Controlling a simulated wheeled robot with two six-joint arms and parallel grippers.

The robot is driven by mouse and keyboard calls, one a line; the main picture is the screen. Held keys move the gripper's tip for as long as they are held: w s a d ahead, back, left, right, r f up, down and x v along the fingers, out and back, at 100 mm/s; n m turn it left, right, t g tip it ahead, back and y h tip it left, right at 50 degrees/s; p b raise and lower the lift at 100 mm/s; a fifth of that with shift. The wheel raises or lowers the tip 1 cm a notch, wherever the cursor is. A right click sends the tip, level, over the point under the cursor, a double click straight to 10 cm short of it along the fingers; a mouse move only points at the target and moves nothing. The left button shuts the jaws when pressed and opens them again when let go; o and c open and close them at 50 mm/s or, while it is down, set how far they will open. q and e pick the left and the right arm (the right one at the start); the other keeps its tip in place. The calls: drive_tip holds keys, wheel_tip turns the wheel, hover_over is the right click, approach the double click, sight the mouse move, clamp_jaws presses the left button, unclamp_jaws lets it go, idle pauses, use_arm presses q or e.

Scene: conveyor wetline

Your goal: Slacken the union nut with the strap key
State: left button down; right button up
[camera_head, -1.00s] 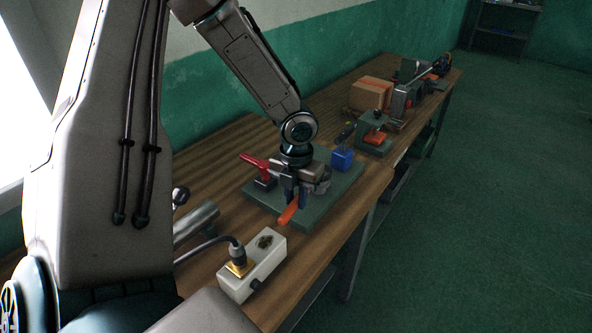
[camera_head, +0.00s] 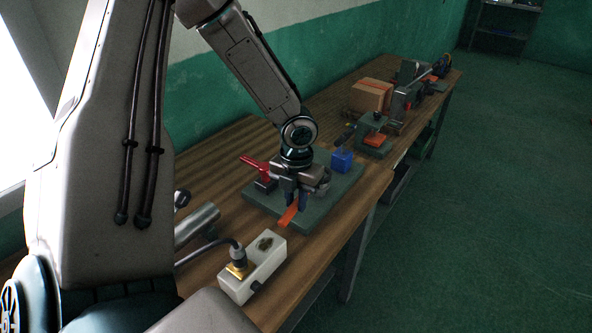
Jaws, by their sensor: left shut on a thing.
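My left gripper (camera_head: 296,200) points down over the green base plate (camera_head: 319,218) on the bench. It is shut on the orange handle (camera_head: 288,216), which looks like the strap key and sticks out toward the lower left between the fingertips. The union nut cannot be made out; the gripper covers the middle of the plate. A red-handled part (camera_head: 254,163) stands on the plate just left of the gripper. A blue block (camera_head: 342,160) stands on the right. My right gripper is not in view.
A white socket box (camera_head: 265,268) with a plugged cable lies nearer on the wooden bench, beside a metal cylinder (camera_head: 197,224). Farther back are a green fixture (camera_head: 374,146), a cardboard box (camera_head: 371,95) and other equipment. The floor right of the bench is clear.

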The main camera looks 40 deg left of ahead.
use_arm(q)
drive_tip(key=shift+f+b, duration=0.8)
drive_tip(key=shift+f, duration=0.5)
drive_tip(key=shift+r, duration=0.1)
